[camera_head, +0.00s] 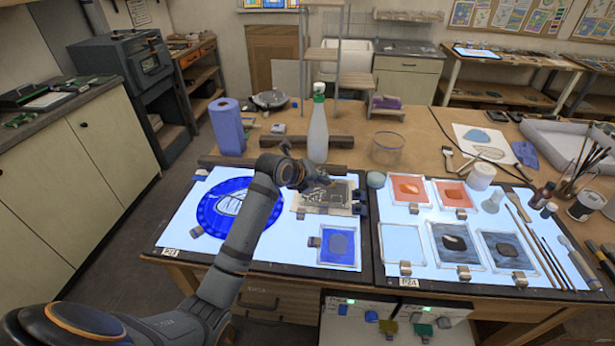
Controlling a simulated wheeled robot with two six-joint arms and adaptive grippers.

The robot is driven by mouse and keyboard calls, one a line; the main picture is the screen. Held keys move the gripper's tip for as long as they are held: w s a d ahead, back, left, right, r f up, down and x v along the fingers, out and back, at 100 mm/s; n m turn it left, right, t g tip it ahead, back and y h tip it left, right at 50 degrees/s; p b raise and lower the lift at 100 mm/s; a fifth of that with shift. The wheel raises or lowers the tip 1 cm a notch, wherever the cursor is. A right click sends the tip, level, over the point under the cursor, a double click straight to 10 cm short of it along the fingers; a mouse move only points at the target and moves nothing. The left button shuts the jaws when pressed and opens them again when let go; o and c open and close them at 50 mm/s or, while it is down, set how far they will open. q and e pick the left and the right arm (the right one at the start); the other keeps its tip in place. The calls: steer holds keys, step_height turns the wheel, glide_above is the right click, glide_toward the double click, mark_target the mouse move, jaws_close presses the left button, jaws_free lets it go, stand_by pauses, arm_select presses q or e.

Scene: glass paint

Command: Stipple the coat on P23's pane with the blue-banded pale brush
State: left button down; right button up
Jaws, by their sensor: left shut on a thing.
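My left arm reaches in from the lower left over the left light panel (290,258), which has a small label (168,252) that seems to read P23. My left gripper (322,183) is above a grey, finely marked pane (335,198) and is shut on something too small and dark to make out. On the same panel lie a round blue pane (212,205) with a white shape and a small framed blue pane (340,244) with a darker patch. I cannot make out a blue band on any brush. My right gripper is not in view.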

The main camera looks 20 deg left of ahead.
arm_select(q)
steer(key=shift+w+d, duration=0.1)
steer(key=shift+d, duration=0.35)
steer(key=shift+f+b, duration=0.35)
steer(key=shift+f, duration=0.45)
steer(key=shift+f, duration=0.25)
steer(key=shift+f, duration=0.1)
stand_by(0.9)
